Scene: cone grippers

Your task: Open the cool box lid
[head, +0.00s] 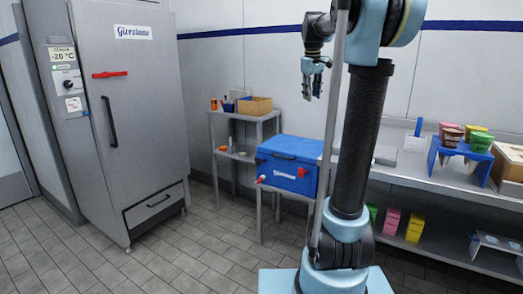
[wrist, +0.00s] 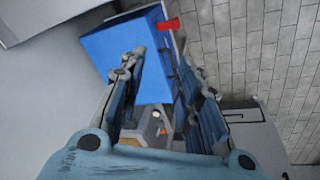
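The blue cool box (head: 287,178) stands on a grey stand in the middle of the head view. Its dark blue lid (head: 290,149) is down on the body. A red latch (head: 303,172) shows on the front, beside a white label, and a red spigot sticks out low at the left. My gripper (head: 312,92) hangs in the air above and behind the box in the picture, fingers down. In the wrist view the box (wrist: 124,60) lies beyond my gripper (wrist: 163,85), with red at its upper right. The fingers are apart with nothing between them.
A small shelf (head: 238,116) with a cardboard box and bottles stands left of the cool box. A tall grey freezer (head: 130,110) is at far left. A steel counter (head: 430,178) with colored cups on a blue rack (head: 462,155) is at right. Tiled floor (head: 200,240) in front is clear.

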